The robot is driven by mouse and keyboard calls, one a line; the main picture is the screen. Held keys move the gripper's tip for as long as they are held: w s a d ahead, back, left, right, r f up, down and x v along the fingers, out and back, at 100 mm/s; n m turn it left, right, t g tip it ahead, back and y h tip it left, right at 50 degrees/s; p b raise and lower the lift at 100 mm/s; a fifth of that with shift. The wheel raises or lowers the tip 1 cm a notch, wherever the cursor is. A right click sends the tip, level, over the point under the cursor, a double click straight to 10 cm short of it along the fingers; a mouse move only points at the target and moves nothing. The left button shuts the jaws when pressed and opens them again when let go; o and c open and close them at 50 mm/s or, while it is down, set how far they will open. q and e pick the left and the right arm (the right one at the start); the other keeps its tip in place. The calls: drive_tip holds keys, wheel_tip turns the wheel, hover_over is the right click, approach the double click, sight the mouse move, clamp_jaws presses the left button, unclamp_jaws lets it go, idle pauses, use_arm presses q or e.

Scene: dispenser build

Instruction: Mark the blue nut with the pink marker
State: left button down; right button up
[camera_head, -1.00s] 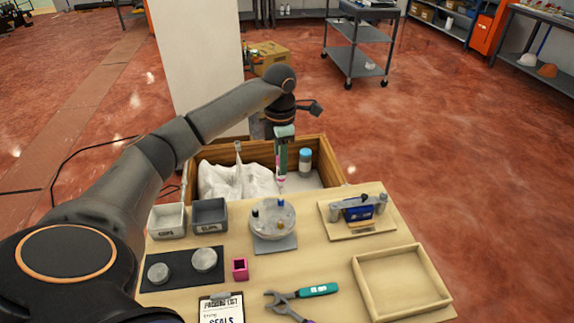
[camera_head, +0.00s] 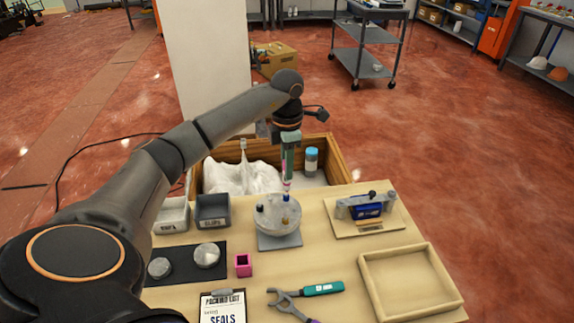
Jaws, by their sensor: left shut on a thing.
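My left gripper (camera_head: 289,150) comes down from above, shut on a slim marker (camera_head: 287,181) with pink near its lower end, held about upright. A round pale disc (camera_head: 272,224) stands on a grey base plate on the table. On it sit a small blue nut (camera_head: 286,198), a black one (camera_head: 260,208) and a yellow-brown one (camera_head: 284,220). The marker's tip is right above the blue nut; whether they touch cannot be told. My right gripper is not in view.
A pink square holder (camera_head: 243,265) stands on the table (camera_head: 338,270) in front of the disc. Two small bins (camera_head: 213,211) are left, a blue fixture (camera_head: 366,211) and empty wooden tray (camera_head: 372,290) right. A wooden crate (camera_head: 336,160) with a white bag stands behind.

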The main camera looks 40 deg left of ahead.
use_arm(q)
drive_tip(key=shift+f+b, duration=0.35)
drive_tip(key=shift+f, duration=0.3)
idle(0.4)
drive_tip(key=shift+s+d+f, duration=0.1)
drive_tip(key=shift+s+f, duration=0.05)
drive_tip(key=shift+s, duration=0.6)
idle(0.8)
drive_tip(key=shift+s+p, duration=0.45)
drive_tip(key=shift+s, duration=0.05)
drive_tip(key=shift+f+b, duration=0.55)
drive_tip(key=shift+f, duration=0.1)
idle(1.0)
drive_tip(key=shift+r, duration=0.1)
wheel_tip(320, 180, up, 6)
drive_tip(key=p, duration=0.5)
idle(0.6)
